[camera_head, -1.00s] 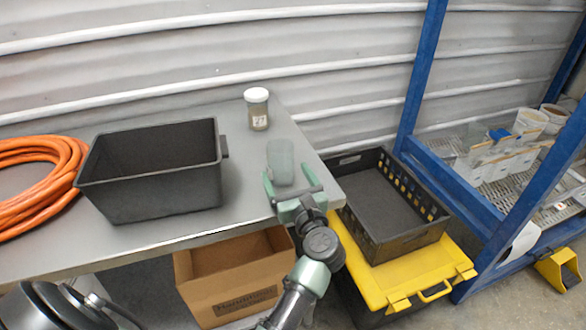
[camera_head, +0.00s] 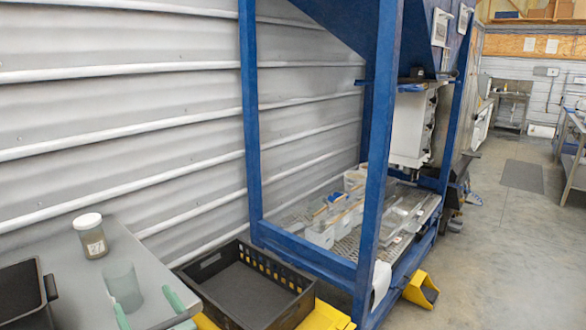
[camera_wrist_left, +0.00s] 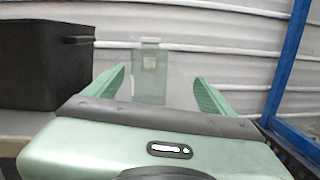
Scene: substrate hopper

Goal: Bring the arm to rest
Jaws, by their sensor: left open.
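My left gripper (camera_head: 147,306) is at the bottom left of the head view, with only its green fingers showing and its arm out of frame. It is open, and its fingers also show spread apart in the wrist view (camera_wrist_left: 157,90). A translucent grey-green jar (camera_head: 122,288) stands upright on the grey table (camera_head: 140,260), just beyond the fingers. In the wrist view the jar (camera_wrist_left: 150,90) shows between the fingers with a gap to each side. I cannot tell how far ahead it is. My right gripper is not in view.
A white-lidded jar (camera_head: 90,237) with a label stands behind on the table. A black bin (camera_head: 22,290) is at left. A black crate (camera_head: 245,290) sits on a yellow lid (camera_head: 330,315) beside the table. A blue frame (camera_head: 380,150) rises at centre. Open floor (camera_head: 490,270) lies right.

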